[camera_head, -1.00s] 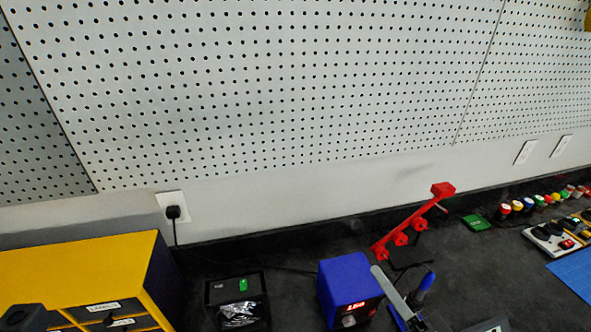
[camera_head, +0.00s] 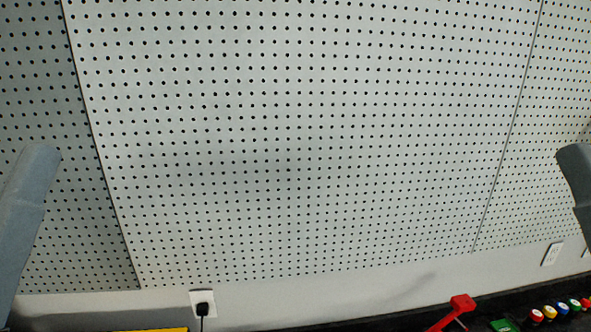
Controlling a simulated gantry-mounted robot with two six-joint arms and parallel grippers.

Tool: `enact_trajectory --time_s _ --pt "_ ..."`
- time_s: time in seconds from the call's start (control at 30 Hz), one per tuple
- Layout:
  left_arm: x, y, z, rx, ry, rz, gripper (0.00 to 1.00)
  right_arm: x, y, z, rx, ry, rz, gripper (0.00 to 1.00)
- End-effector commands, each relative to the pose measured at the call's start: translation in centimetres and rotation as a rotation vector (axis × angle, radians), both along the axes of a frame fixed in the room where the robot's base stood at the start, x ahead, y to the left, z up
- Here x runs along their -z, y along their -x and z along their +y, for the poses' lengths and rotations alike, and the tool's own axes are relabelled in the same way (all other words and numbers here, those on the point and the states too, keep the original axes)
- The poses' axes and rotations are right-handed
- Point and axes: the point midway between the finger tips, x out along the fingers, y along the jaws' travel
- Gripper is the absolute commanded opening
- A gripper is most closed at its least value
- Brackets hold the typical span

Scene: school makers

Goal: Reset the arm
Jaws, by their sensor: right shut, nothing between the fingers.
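A grey link of my left arm stands raised at the left edge. My left gripper is not in view. Neither arm touches anything that I can see.
A white pegboard wall (camera_head: 300,150) fills most of the view. Below it are a wall socket with a black plug (camera_head: 203,308), a red stand (camera_head: 460,305) and several coloured buttons (camera_head: 550,311) on the dark bench. The space before the wall looks clear.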

Motion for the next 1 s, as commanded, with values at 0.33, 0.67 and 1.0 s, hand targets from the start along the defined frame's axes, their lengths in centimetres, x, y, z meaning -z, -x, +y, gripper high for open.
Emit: enact_trajectory --time_s 0.33,0.67,1.0 --pt "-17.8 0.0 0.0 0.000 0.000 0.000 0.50 -17.7 -0.1 0.0 -0.001 -0.001 0.001 0.00" --pt "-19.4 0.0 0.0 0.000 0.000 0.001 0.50 -19.4 -0.1 0.0 -0.001 -0.001 0.002 0.00" --pt "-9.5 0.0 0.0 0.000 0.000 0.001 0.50 -9.5 -0.1 0.0 -0.001 -0.001 0.002 0.00"
